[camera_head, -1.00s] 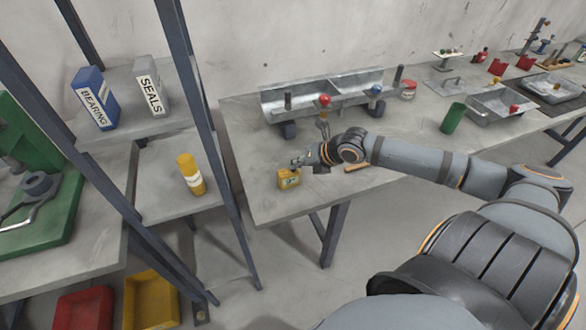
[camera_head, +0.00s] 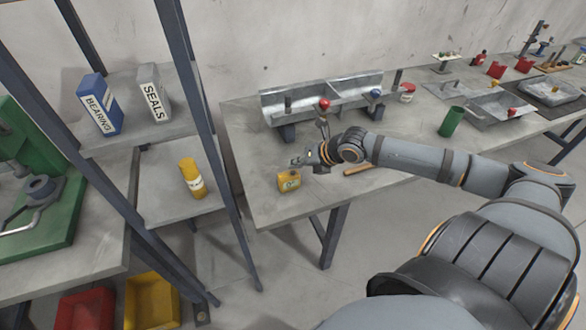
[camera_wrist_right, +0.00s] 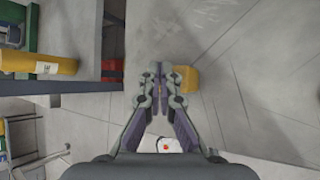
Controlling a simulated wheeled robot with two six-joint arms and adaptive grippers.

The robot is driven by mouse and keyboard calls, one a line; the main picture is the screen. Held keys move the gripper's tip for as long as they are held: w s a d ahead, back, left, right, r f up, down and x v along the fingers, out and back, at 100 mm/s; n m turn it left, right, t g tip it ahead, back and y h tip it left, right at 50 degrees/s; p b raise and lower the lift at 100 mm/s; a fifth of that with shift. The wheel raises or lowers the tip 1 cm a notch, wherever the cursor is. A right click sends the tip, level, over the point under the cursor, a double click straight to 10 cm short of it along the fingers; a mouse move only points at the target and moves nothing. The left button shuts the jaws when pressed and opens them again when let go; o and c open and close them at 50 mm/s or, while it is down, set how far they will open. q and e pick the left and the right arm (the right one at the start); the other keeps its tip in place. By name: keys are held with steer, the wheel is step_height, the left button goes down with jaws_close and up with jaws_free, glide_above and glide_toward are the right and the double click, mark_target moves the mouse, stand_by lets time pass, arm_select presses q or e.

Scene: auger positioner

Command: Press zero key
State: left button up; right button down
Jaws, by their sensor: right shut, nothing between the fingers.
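A small yellow box-shaped device (camera_head: 289,182) with a greenish face stands near the left front edge of the grey workbench. Its keys are too small to tell apart, so I cannot pick out a zero key. My right gripper (camera_head: 296,162) is shut and empty just above and behind the device; I cannot tell whether it touches it. In the right wrist view, the shut fingertips (camera_wrist_right: 160,72) are beside a yellow block (camera_wrist_right: 187,79), which they partly cover. My left gripper is not in view.
A metal trough (camera_head: 350,92) with red and blue knobs stands behind my right gripper. A green cylinder (camera_head: 451,121) is farther right on the bench. A shelf rack to the left holds a yellow bottle (camera_head: 191,178) and blue and grey boxes. The bench's front-left corner is clear.

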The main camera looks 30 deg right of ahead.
mark_target(295, 174)
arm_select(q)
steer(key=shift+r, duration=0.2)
arm_select(e)
steer(key=shift+r, duration=0.25)
arm_select(q)
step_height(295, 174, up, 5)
steer(key=p, duration=0.5)
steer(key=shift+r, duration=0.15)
arm_select(e)
step_height(295, 174, up, 6)
steer(key=shift+f, duration=0.15)
